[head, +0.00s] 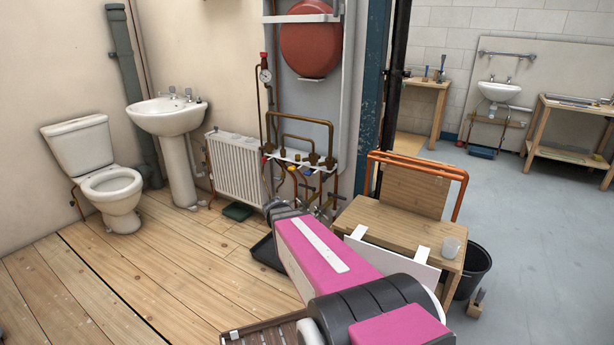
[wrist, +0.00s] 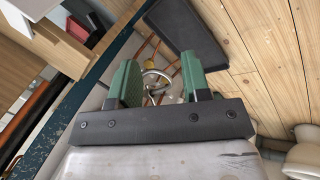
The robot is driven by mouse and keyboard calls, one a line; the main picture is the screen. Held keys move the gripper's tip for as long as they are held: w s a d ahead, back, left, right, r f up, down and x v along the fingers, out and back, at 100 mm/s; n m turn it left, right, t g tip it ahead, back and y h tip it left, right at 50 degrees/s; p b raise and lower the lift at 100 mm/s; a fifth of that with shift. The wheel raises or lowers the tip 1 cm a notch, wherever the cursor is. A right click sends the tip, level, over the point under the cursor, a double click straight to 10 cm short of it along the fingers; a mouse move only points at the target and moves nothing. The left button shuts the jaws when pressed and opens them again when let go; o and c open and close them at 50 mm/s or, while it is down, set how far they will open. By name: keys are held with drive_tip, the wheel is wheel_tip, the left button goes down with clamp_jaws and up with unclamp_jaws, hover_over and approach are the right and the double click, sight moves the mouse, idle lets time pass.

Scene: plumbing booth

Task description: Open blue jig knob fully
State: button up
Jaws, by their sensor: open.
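In the head view, the pipe jig (head: 300,158) stands against the back wall, with several small coloured knobs and valves low on its copper pipes. A small blue spot (head: 308,171) shows there; I cannot tell if it is the jig knob. My gripper (wrist: 160,80) is open, its two green fingers apart and pointing at the pipework. A pale round wheel-like fitting (wrist: 155,82) and yellow parts show between and beyond the fingers. I see no clear blue knob in the wrist view, and my fingers hide part of the pipework.
A dark tray (wrist: 187,32) lies on the wooden floor beside the pipes. A white radiator (head: 236,168) is left of the jig. A wooden bench (head: 400,225) and black bucket (head: 478,268) stand to the right. Floorboards at left are clear.

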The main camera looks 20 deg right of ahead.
drive_tip(key=w+d+n+t+h, duration=0.1)
drive_tip(key=w+d+h, duration=0.25)
drive_tip(key=w, duration=0.45)
drive_tip(key=w+d+n+t+h, duration=0.1)
drive_tip(key=w+d+t+h, duration=0.1)
drive_tip(key=w+d, duration=0.45)
drive_tip(key=n+t+h, duration=0.4)
drive_tip(key=n+t, duration=0.1)
drive_tip(key=t, duration=0.2)
approach(306, 175)
drive_tip(key=x, duration=1.1)
drive_tip(key=shift+r, duration=0.1)
drive_tip(key=c, duration=0.7)
